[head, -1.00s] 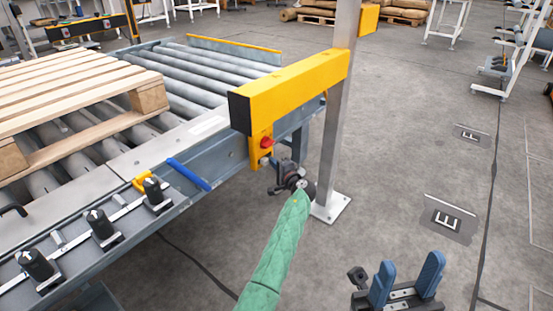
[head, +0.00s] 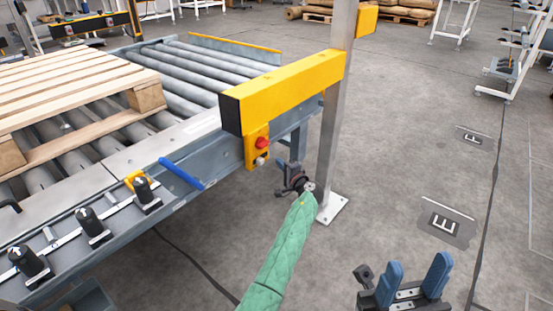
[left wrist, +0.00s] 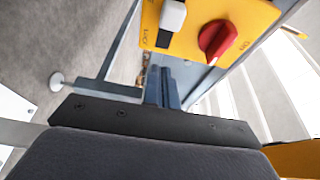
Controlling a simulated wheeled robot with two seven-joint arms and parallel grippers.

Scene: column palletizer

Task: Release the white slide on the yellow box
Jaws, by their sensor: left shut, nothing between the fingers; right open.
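The yellow box (head: 251,148) hangs below the yellow beam beside the conveyor. The white slide (head: 261,160) sits on it, below a red knob (head: 262,143). In the left wrist view the slide (left wrist: 172,17) is close, at the top of the picture, on the yellow face of the box (left wrist: 258,20), with the red knob (left wrist: 217,40) to its right. My left gripper (head: 283,166) is shut and empty, a little right of the slide and apart from it. Its blue fingers (left wrist: 163,86) also show in the left wrist view. My right gripper (head: 413,274) is open and empty at the bottom right.
The yellow beam (head: 285,88) and grey post (head: 332,130) stand close to my left gripper. The roller conveyor (head: 205,75) carries a wooden pallet (head: 70,90) at left. A blue handle (head: 181,173) and several black clamps line its near edge.

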